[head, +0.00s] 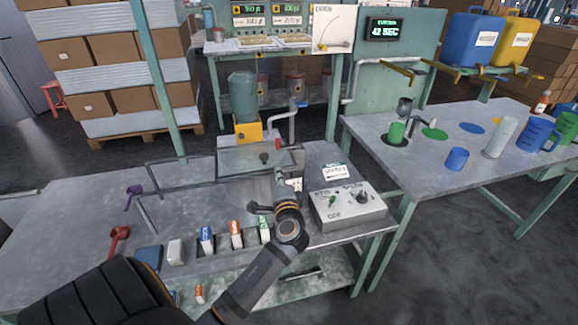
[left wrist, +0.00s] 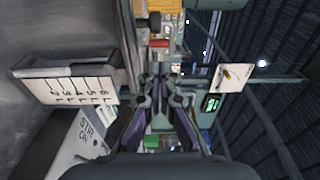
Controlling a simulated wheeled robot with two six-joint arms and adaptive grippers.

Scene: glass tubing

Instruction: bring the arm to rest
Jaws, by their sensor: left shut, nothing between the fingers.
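My left arm reaches in over the near bench (head: 75,225). My left gripper (head: 280,178) is shut and empty, held above the bench beside the grey control box (head: 345,212). In the left wrist view the shut fingers (left wrist: 158,75) meet with nothing visible between them. The control box, marked STIR ON, also shows in the left wrist view (left wrist: 82,142). My right gripper is not in view.
A clear-walled tank (head: 235,160) lies just behind the gripper. Dark floor separates the benches from the pallets.

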